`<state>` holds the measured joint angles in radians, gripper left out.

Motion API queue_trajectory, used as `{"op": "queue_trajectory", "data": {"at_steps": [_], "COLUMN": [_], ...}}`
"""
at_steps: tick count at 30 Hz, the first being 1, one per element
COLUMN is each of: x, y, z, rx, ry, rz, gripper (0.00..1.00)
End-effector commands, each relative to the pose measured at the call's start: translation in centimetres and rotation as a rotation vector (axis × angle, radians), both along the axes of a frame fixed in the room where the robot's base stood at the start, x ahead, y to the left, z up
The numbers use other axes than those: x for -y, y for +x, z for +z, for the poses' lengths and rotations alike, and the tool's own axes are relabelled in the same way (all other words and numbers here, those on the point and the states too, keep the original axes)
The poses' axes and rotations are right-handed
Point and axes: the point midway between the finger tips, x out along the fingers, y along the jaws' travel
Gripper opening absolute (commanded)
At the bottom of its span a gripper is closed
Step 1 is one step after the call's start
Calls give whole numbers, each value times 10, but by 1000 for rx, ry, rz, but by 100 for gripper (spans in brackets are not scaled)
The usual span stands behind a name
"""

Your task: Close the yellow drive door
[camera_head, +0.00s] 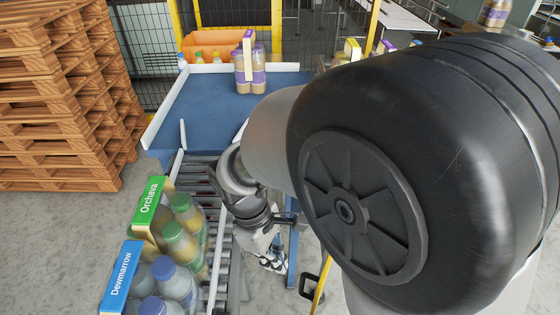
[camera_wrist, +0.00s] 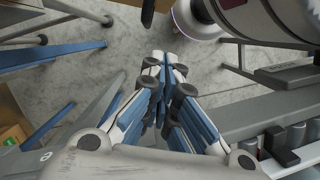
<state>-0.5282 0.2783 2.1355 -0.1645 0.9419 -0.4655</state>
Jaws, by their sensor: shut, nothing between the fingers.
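A narrow yellow panel edge (camera_head: 321,285) with a dark handle beside it shows at the bottom middle of the head view. It looks like the yellow drive door seen nearly edge-on; my arm hides much of that area, and how far it stands open cannot be told. My gripper (camera_head: 272,264) points down beside the roller conveyor, a little left of the yellow edge and apart from it in the picture. In the wrist view my gripper (camera_wrist: 166,62) has its fingers together with nothing between them, above the grey floor. I cannot make out the door in the wrist view.
A roller conveyor (camera_head: 232,285) runs at left of my gripper, with bottle packs labelled Orchava (camera_head: 150,205) and Dewmarrow (camera_head: 121,279). A blue table (camera_head: 205,110) carries another pack behind. Pallets (camera_head: 60,95) stand far left. Blue-grey frame legs (camera_wrist: 55,52) show in the wrist view.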

Motion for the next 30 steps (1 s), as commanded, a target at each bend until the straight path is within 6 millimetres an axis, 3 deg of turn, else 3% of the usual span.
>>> {"op": "queue_trajectory", "data": {"at_steps": [14, 21, 30], "x": [22, 50, 57], "y": [-11, -25, -29], "z": [-95, -91, -89], "rx": [-3, 2, 1], "ry": [-1, 0, 0], "rz": [-4, -5, -4], "gripper": [0, 0, 0]}}
